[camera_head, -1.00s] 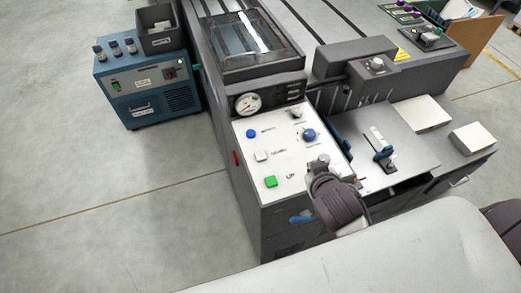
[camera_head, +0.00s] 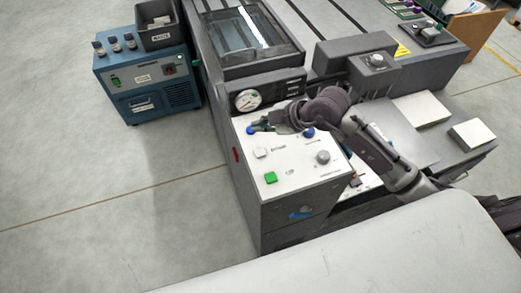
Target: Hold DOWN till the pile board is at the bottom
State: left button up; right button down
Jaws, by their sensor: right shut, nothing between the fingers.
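The white control panel (camera_head: 292,168) lies on top of the grey machine cabinet. It carries a blue button (camera_head: 250,131) at its upper left, a pale button (camera_head: 260,153) and a green button (camera_head: 270,178) with small labels, hard to read at this size. My right gripper (camera_head: 259,125) is shut and empty, reaching in from the right over the panel's top edge. Its tips are at or just above the blue button; I cannot tell whether they touch. I cannot pick out the pile board. My left gripper is not in view.
A blue knob (camera_head: 309,132) and a grey knob (camera_head: 323,157) stand on the panel near my arm. A pressure gauge (camera_head: 247,100) sits behind it.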

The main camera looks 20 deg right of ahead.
aim_at(262, 153)
jog(key=shift+d+f, duration=0.15)
jog(key=shift+d, duration=0.1)
notch_tip(262, 153, down, 8)
jog(key=b, duration=0.7)
jog(key=shift+f+b, duration=0.4)
jog(key=shift+b, duration=0.05)
jog(key=shift+f, duration=0.1)
dwell(0.9)
jog(key=shift+f, duration=0.35)
